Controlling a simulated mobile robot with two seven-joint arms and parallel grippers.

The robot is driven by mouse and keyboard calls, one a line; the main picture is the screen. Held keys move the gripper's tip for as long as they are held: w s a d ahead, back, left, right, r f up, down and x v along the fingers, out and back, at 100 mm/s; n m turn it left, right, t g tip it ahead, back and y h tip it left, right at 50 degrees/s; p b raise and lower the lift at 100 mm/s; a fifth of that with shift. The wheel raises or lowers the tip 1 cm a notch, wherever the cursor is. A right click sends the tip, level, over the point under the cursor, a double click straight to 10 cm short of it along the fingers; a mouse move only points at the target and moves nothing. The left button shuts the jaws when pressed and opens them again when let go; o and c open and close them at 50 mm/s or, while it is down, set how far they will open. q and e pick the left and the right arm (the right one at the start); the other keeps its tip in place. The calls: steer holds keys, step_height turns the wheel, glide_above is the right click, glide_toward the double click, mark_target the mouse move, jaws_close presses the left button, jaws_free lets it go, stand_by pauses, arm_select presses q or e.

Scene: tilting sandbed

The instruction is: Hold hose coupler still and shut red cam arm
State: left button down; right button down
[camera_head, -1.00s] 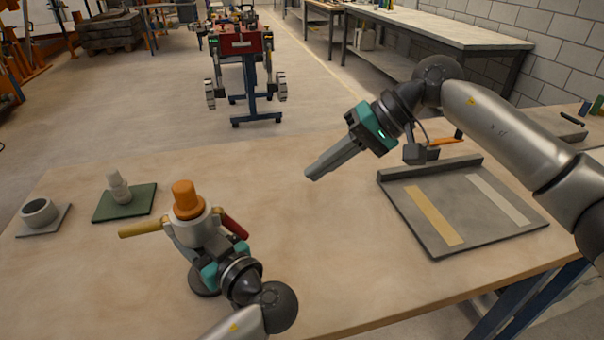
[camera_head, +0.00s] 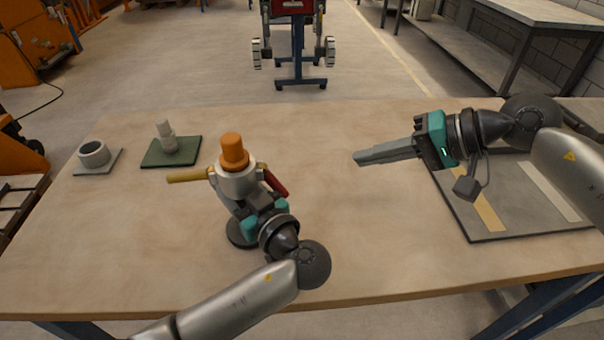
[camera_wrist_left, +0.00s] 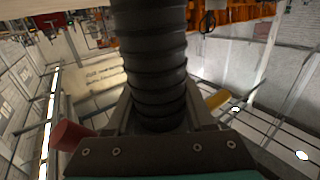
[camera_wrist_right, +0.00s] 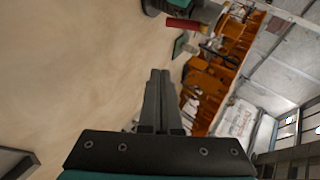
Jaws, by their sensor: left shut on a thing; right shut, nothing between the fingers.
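The hose coupler (camera_head: 238,183) stands on the bench, with a pale grey body, an orange top (camera_head: 235,150) and a dark round base (camera_head: 238,232). A yellow cam arm (camera_head: 188,175) sticks out to its left. The red cam arm (camera_head: 275,183) slants down on its right and shows in the left wrist view (camera_wrist_left: 70,135) and right wrist view (camera_wrist_right: 187,26). My left gripper (camera_head: 243,203) is shut on the coupler from the near side; its fingers partly hide the lower body. A black ribbed hose (camera_wrist_left: 155,60) fills the left wrist view. My right gripper (camera_head: 358,158) is shut, empty and apart, right of the coupler.
A grey tray (camera_head: 463,206) with yellow and pale strips lies under my right arm. A green mat (camera_head: 186,157) with a white fitting (camera_head: 165,136) and a grey ring (camera_head: 94,153) on a plate are at the back left. The bench between coupler and tray is clear.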

steer(key=s+m+t, duration=0.1)
steer(key=s+t, duration=0.1)
steer(key=s, duration=0.1)
steer(key=y, duration=0.1)
glide_toward(275, 184)
steer(key=w+a+f, duration=0.4)
stand_by(0.7)
steer(key=shift+w+a, duration=0.1)
steer(key=shift+w, duration=0.05)
